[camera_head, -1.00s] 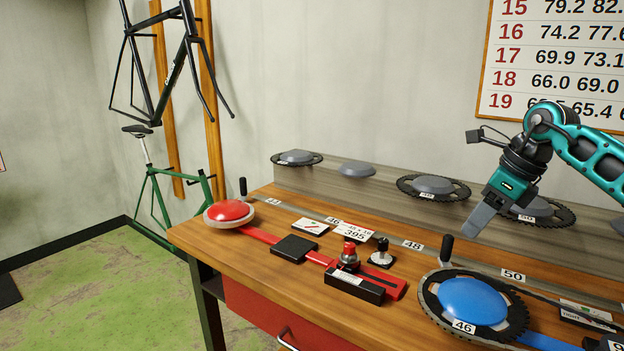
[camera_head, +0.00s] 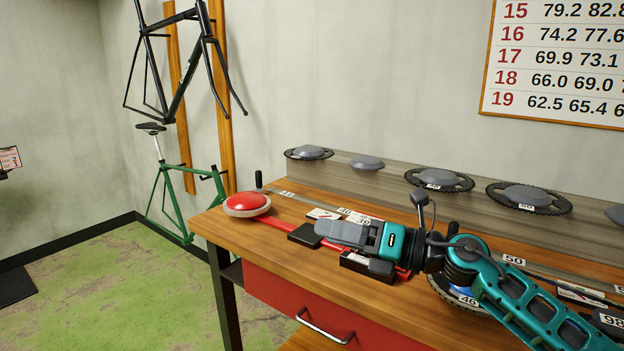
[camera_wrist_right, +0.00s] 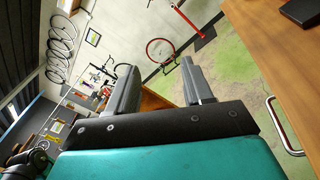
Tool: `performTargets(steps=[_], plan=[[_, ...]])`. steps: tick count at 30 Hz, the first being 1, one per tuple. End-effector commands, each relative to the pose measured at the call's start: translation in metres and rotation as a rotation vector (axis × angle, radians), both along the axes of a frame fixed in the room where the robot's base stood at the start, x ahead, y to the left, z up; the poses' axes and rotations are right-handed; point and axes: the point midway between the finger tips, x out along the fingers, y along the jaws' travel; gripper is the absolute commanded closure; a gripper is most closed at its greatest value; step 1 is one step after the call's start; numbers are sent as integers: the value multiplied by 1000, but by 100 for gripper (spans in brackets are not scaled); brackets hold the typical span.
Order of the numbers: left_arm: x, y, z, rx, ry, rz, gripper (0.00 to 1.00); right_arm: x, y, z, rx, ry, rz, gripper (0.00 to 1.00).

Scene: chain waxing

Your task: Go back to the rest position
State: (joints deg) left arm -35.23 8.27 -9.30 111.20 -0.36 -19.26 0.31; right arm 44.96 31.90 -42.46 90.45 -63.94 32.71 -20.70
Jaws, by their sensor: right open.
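My right gripper (camera_head: 320,230) is above the wooden workbench (camera_head: 400,320) in the head view, its grey fingers pointing left. The right wrist view shows its two fingers (camera_wrist_right: 157,78) spread apart with nothing between them. My teal right arm reaches in from the lower right. In the head view the gripper and arm hide parts of the red fixture and the blue disc (camera_head: 452,288). My left gripper does not show in either view.
A red disc (camera_head: 246,202) sits at the bench's left end, near a black block (camera_head: 304,236). Chainrings, such as one at the right (camera_head: 528,198), line the raised back ledge. A red drawer with a metal handle (camera_head: 323,328) is below. Green floor (camera_head: 110,290) lies open at left.

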Motion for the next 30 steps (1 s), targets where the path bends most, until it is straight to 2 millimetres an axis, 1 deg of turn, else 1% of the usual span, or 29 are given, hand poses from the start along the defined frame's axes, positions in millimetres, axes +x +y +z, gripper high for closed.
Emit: performTargets(steps=[1,3,5,7,8,9,11,12,14,15,17,18,20,21,23,24,25,27,30], plan=[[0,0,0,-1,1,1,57,-7,5,2,141,62,-43,49],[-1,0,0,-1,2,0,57,-11,3,8,335,156,-125,49],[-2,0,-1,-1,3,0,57,-13,-6,9,496,250,-205,49],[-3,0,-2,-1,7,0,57,-15,-23,3,674,373,-309,49],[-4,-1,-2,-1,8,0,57,-16,-31,-2,746,428,-358,49],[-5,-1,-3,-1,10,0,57,-18,-43,-11,839,505,-425,49],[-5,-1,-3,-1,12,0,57,-23,-63,-28,970,625,-531,49],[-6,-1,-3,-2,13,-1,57,-28,-76,-43,1052,709,-607,49],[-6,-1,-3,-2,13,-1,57,-39,-95,-68,1165,837,-726,49],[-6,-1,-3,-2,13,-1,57,-49,-107,-87,1235,926,-809,49],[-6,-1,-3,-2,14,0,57,-68,-124,-117,1327,1059,-939,49],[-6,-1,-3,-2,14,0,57,-84,-134,-138,1381,1148,-1030,49],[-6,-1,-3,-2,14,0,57,-111,-146,-166,1449,1278,-1164,49],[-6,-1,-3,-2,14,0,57,-129,-151,-182,1481,1355,-1246,49],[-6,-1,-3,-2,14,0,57,-156,-157,-203,1517,1457,-1359,49],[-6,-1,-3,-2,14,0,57,-172,-160,-213,1532,1514,-1425,49],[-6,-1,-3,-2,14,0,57,-185,-162,-220,1542,1555,-1472,49],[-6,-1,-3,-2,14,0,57,-211,-164,-234,1554,1638,-1571,49],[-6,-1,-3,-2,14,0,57,-244,-166,-247,1559,1737,-1695,49]])
